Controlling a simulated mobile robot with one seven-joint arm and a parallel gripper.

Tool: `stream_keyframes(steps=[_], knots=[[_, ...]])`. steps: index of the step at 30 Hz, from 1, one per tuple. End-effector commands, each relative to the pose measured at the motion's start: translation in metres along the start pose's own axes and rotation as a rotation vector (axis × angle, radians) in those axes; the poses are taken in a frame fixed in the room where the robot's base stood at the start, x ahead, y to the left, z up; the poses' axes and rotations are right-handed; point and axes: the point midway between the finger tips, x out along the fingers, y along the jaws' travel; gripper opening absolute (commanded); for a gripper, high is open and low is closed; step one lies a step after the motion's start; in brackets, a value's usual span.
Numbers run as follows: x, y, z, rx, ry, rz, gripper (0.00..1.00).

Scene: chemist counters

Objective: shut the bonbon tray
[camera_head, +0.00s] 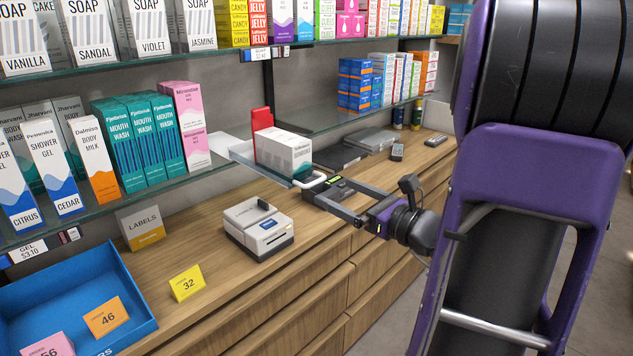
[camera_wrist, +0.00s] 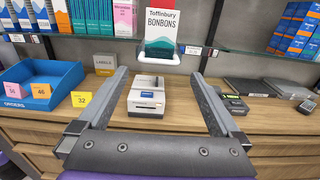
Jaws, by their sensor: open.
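The bonbon tray (camera_head: 273,175) is a pale grey pull-out tray on the glass shelf. It stands out past the shelf's front edge, with a white handle at its front. In the wrist view the fingers (camera_wrist: 158,76) lie either side of the tray front. I cannot tell whether they touch it.
A label printer (camera_head: 257,229) stands on the wooden counter below my gripper. A blue orders bin (camera_head: 120,275), a yellow 32 card (camera_head: 187,284) and a labels box (camera_head: 141,227) are to its left. Dark flat devices (camera_head: 338,157) lie behind. Stocked glass shelves run along the wall.

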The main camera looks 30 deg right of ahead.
Motion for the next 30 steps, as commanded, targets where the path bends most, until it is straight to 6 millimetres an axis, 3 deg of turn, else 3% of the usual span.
stream_keyframes(steps=[3,10,23,30], knots=[[0.027,0.001,0.0,0.0,-0.001,0.005,1.0],[0.061,0.001,0.0,0.001,-0.001,0.002,1.0],[0.073,0.0,0.0,0.001,0.0,-0.001,1.0],[0.072,0.0,0.0,0.001,0.0,-0.001,0.6]])
